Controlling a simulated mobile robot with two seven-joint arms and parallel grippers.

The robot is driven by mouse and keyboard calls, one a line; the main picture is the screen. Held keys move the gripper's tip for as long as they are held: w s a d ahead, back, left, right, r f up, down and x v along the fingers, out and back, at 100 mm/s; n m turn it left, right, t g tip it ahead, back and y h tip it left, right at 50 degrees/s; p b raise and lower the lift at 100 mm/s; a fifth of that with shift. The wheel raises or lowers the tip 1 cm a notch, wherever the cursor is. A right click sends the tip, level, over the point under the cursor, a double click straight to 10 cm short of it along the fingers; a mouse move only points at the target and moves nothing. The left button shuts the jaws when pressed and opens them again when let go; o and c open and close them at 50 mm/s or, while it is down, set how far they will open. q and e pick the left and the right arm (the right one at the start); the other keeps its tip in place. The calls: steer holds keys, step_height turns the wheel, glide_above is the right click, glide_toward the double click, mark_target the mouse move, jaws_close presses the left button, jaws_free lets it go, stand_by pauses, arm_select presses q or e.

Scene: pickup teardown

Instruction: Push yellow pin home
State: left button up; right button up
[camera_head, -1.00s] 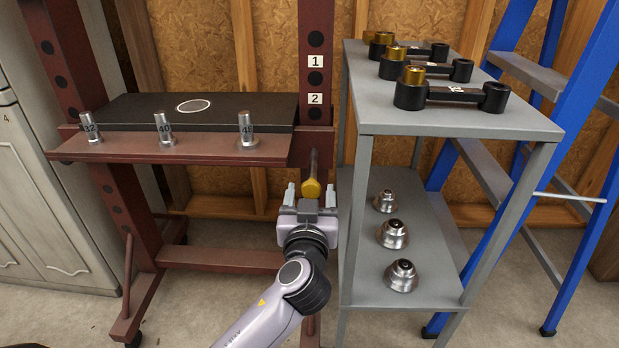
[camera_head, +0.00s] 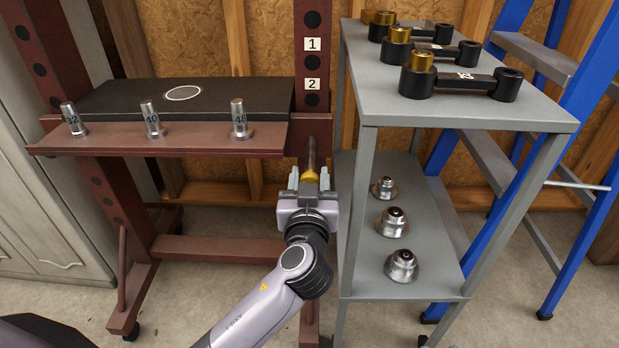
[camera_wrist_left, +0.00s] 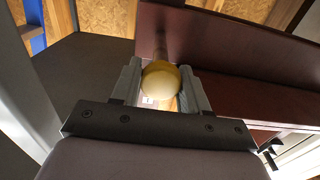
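The yellow pin (camera_head: 310,175) has a rounded yellow knob on a metal rod, which runs toward the dark red post (camera_head: 312,125) of the stand, below the label 2. My left gripper (camera_head: 309,180) is at the knob, one finger on each side. In the left wrist view the knob (camera_wrist_left: 160,78) fills the space between the fingertips (camera_wrist_left: 160,85), and the fingers look closed on it. The rod's far end is hidden behind the knob and in the post. My right gripper is not in view.
A grey shelf unit (camera_head: 460,115) stands close to the right of my left gripper, with black links on top and metal cones below. The red ledge (camera_head: 160,140) at left carries metal pegs numbered 32, 40 and 48. A blue ladder (camera_head: 590,90) stands at far right.

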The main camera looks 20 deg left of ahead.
mark_target(310, 140)
arm_select(q)
jaws_close()
steer(key=shift+w, duration=0.15)
steer(key=b+x, duration=0.4)
steer(key=x, duration=0.4)
steer(key=shift+w+a, duration=0.1)
steer(key=shift+w, duration=0.2)
steer(key=shift+w+a+r, duration=0.15)
steer(key=shift+w+r, duration=0.1)
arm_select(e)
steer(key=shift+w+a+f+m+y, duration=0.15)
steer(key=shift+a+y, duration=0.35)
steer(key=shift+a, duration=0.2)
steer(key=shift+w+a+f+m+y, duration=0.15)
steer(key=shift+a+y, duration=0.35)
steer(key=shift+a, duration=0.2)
arm_select(q)
steer(key=shift+o, duration=1.8)
jaws_free()
steer(key=o, duration=0.4)
steer(key=shift+f, duration=0.1)
steer(key=shift+c, duration=0.2)
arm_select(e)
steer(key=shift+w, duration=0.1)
arm_select(q)
steer(key=shift+f, duration=0.15)
steer(key=shift+s, duration=0.1)
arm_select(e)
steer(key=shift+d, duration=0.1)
